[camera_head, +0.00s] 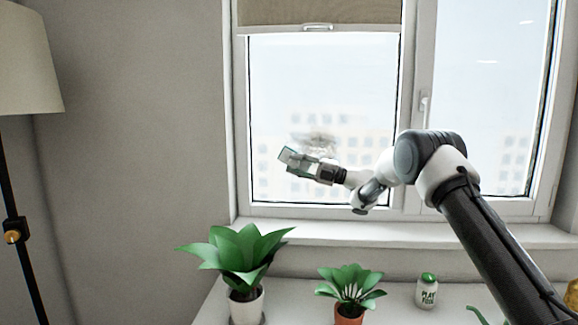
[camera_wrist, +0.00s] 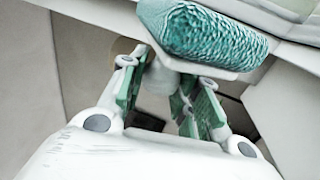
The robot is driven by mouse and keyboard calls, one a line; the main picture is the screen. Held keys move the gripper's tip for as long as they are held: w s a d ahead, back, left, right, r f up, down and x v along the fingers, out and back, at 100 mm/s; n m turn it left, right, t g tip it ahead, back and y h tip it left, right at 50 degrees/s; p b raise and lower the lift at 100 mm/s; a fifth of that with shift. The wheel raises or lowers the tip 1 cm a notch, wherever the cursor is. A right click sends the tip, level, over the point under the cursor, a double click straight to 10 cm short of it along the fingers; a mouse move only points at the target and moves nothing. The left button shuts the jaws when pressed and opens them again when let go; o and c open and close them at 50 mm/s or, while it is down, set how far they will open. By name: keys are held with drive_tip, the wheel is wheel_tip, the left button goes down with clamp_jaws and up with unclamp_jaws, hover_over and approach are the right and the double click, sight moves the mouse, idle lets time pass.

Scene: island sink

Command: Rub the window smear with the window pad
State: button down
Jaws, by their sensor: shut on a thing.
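The window smear (camera_head: 318,140) is a grey-brown smudge on the lower part of the left window pane. My gripper (camera_head: 300,164) is in front of the pane, just below and left of the smear, and partly overlaps it in the head view. My gripper is shut on the window pad (camera_head: 287,155), which sticks out at its left end. In the wrist view the window pad (camera_wrist: 205,38) has a teal, rough face on a white back, above the green-lined fingers of my gripper (camera_wrist: 172,82). I cannot tell whether the pad touches the glass.
A window sill (camera_head: 400,235) runs below the panes. A large leafy plant (camera_head: 240,255), a smaller plant in an orange pot (camera_head: 350,290) and a white can with a green lid (camera_head: 427,291) stand on the counter below. A rolled blind (camera_head: 320,12) covers the pane's top. A floor lamp (camera_head: 25,60) stands at left.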

drive_tip(key=shift+s+d+r, duration=0.7)
drive_tip(key=shift+d+r, duration=0.75)
drive_tip(key=shift+d, duration=5.9)
drive_tip(key=shift+s+a+f+x, duration=0.35)
drive_tip(key=shift+f+x, duration=1.05)
drive_tip(key=shift+x, duration=7.25)
drive_tip(key=s+d, duration=0.2)
drive_tip(key=d, duration=1.5)
